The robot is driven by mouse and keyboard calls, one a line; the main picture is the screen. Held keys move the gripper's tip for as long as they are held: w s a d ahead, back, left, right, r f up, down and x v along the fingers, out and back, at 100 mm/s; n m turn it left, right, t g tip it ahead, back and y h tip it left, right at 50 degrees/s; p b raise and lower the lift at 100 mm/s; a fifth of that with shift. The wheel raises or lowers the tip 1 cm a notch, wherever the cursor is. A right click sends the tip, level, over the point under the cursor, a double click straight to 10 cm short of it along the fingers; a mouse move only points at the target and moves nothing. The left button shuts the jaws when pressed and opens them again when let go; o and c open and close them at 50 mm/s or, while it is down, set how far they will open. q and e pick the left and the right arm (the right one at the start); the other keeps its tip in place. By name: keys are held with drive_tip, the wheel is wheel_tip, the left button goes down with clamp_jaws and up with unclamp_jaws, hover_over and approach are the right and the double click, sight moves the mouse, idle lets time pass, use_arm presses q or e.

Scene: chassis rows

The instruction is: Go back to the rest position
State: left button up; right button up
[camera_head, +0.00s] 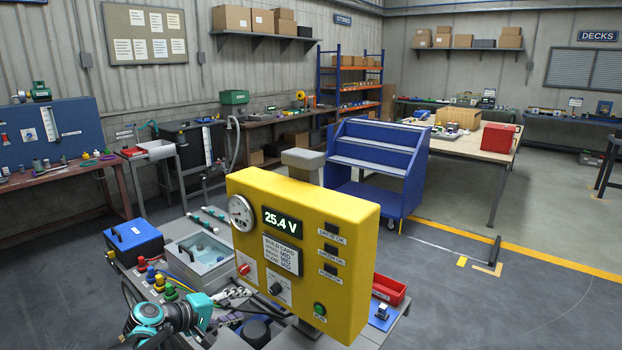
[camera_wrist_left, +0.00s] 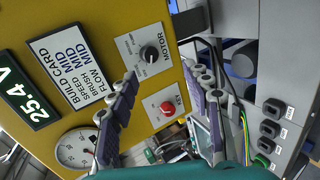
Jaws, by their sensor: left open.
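My left gripper (camera_head: 232,294) is low in front of the yellow test panel (camera_head: 345,225); the left wrist view shows its two grey fingers (camera_wrist_left: 166,95) spread apart with nothing between them. The panel has a lit display (camera_head: 283,221) reading 25.4 V, a round gauge (camera_head: 241,213), a build card (camera_head: 282,255), a red key knob (camera_head: 244,269), a black motor knob (camera_head: 276,288) and a green run button (camera_head: 319,309). In the left wrist view the red key knob (camera_wrist_left: 167,108) and the black motor knob (camera_wrist_left: 149,54) lie beyond the fingers, apart from them. My right gripper is out of view.
On the bench, a blue box (camera_head: 133,237), a clear-lidded case (camera_head: 199,252) and coloured plugs (camera_head: 160,283) lie left of the panel. A red bin (camera_head: 388,290) is at its right. A blue cart (camera_head: 376,165) stands behind. Floor at the right is mostly open.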

use_arm(q)
drive_tip(key=s+d+m+g+y, duration=0.1)
drive_tip(key=s+d+m+y, duration=0.1)
drive_tip(key=s, duration=0.6)
drive_tip(key=s+d+m+g+y, duration=0.1)
drive_tip(key=s+d+m+y, duration=0.15)
drive_tip(key=s, duration=0.45)
drive_tip(key=s+a+f+m+y, duration=0.1)
drive_tip(key=s+f+m+y, duration=0.1)
drive_tip(key=s, duration=0.5)
drive_tip(key=s+a+f+m+y, duration=0.1)
drive_tip(key=s+f+m, duration=0.1)
drive_tip(key=s, duration=0.5)
drive_tip(key=shift+a+f+m+g+y, duration=0.2)
drive_tip(key=shift+a+m+g+y, duration=0.1)
drive_tip(key=shift+m+y, duration=0.05)
